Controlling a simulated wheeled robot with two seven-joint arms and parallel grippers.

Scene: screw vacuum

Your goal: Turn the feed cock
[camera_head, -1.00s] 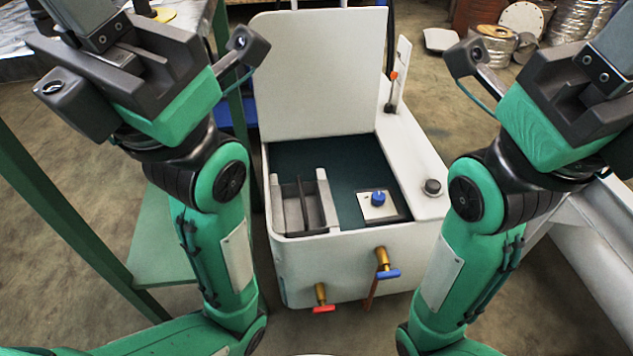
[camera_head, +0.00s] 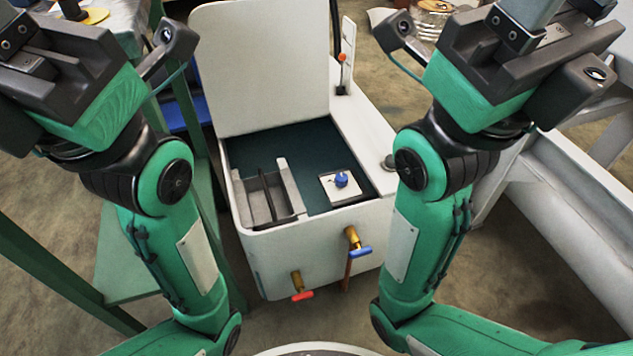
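A white machine (camera_head: 318,262) with an open lid stands in the middle. On its front are two brass taps: a blue-handled cock (camera_head: 360,252) at the right and a red-handled cock (camera_head: 302,295) lower at the left. A blue knob (camera_head: 341,179) sits on a pale plate inside the machine. The pictures do not mark which is the feed cock. My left gripper (camera_head: 60,62) is at the upper left and my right gripper (camera_head: 515,55) at the upper right, both raised and apart from the machine. Their fingertips are not clearly shown.
A green-framed table (camera_head: 130,270) stands left of the machine. A pale metal trough (camera_head: 590,210) runs along the right. The floor in front of the machine is partly bare.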

